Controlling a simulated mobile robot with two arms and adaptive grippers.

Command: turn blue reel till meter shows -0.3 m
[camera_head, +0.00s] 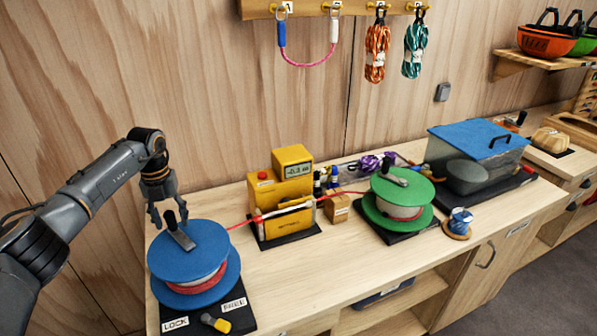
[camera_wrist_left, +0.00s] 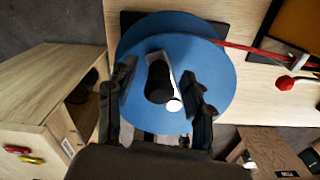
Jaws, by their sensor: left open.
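The blue reel (camera_head: 205,240) stands on a black base at the table's left end, with red rope wound on it. Its crank arm (camera_head: 181,238) carries an upright black knob (camera_head: 171,219). My left gripper (camera_head: 168,217) is above the reel, pointing down, fingers open around the knob. In the left wrist view the knob (camera_wrist_left: 159,82) stands between the spread fingers (camera_wrist_left: 160,95), with gaps on both sides over the blue reel (camera_wrist_left: 215,75). The yellow meter (camera_head: 293,165) has a small display (camera_head: 298,170) that seems to read -0.3 m, though its digits are small. My right gripper is not in view.
The red rope (camera_head: 340,193) runs from the blue reel through the meter to the green reel (camera_head: 400,200). A yellow-and-black knob (camera_head: 216,323) lies between the LOCK and FREE labels. A blue-lidded box (camera_head: 475,150) and a small blue spool (camera_head: 459,222) stand at the right.

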